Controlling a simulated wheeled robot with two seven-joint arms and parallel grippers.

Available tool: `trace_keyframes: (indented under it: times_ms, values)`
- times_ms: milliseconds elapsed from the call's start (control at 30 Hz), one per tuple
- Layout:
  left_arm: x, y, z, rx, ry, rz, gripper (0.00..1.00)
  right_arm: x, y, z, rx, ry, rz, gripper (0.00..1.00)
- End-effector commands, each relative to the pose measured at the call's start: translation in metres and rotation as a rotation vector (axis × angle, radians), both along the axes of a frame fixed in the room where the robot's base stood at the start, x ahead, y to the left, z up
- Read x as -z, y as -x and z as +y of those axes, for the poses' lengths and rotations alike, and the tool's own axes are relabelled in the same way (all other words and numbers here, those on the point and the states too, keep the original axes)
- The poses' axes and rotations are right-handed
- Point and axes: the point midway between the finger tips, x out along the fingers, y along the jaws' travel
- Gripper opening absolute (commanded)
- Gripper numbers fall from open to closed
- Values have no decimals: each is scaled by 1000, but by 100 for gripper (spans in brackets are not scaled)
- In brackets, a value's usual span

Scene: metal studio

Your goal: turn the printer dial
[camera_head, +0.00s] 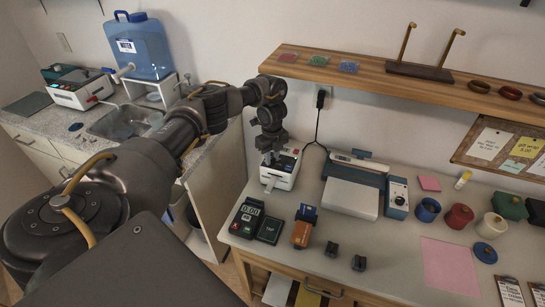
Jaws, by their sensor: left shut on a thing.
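The small white printer (280,174) stands against the wall at the left end of the work table (330,235). Small coloured lights show on its dark top. My left arm reaches in from the left, and my left gripper (269,155) points down at the printer's left upper side. The gripper is shut on a small part there, which looks to be the printer dial. The fingers hide the dial, so I cannot see its angle. My right gripper is out of view.
A card terminal (247,218) and an orange device (303,231) stand in front of the printer. A wooden shelf (390,84) overhangs the table. A pink sheet (449,264) lies at right.

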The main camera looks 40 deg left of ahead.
Motion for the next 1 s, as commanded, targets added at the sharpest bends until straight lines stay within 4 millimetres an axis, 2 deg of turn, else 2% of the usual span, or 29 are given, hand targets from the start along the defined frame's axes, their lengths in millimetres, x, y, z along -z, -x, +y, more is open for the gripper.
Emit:
trace_keyframes:
  times_ms: [67,100,267,533,633,767,900,1000]
  values:
    - [-2,-1,1,-3,-2,-6,1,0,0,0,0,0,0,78]
    - [-2,-1,1,-3,-2,-6,27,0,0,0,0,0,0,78]
    - [-1,-1,1,-2,-1,-3,46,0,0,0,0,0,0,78]
    - [-1,-1,0,0,0,-2,46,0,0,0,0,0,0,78]
    - [-8,-1,0,0,0,-4,46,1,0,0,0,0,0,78]
    - [-28,-2,0,2,1,-6,46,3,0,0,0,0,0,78]
    - [-62,-2,1,1,-2,-6,46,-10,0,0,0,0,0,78]
    - [-80,-2,1,2,-2,-6,46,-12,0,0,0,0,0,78]
